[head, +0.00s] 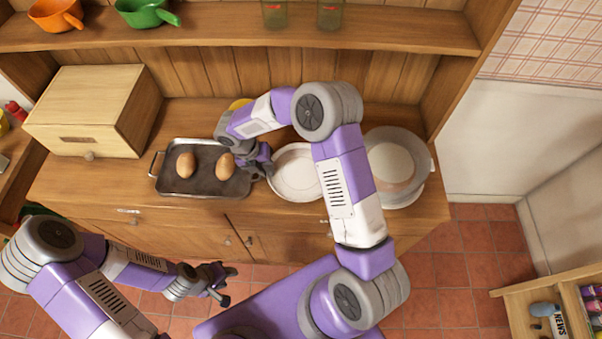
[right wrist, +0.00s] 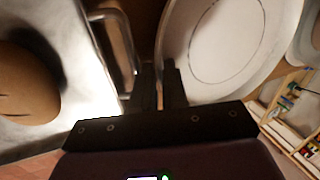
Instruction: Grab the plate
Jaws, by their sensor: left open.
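A white round plate (head: 296,174) lies on the wooden counter, right of the baking tray; my right forearm hides part of its right side. My right gripper (head: 266,169) is at the plate's left rim. In the right wrist view, its fingers (right wrist: 161,82) are close together with the rim of the plate (right wrist: 226,45) between them, and they look shut on it. My left gripper (head: 222,281) is open and empty, low in front of the cabinet, away from the plate.
A dark baking tray (head: 204,187) with two brown egg-shaped items stands close left of my right gripper. A stack of plates (head: 412,146) sits to the right on the counter. A wooden bread box (head: 92,111) stands at left. A shelf (head: 230,32) runs above.

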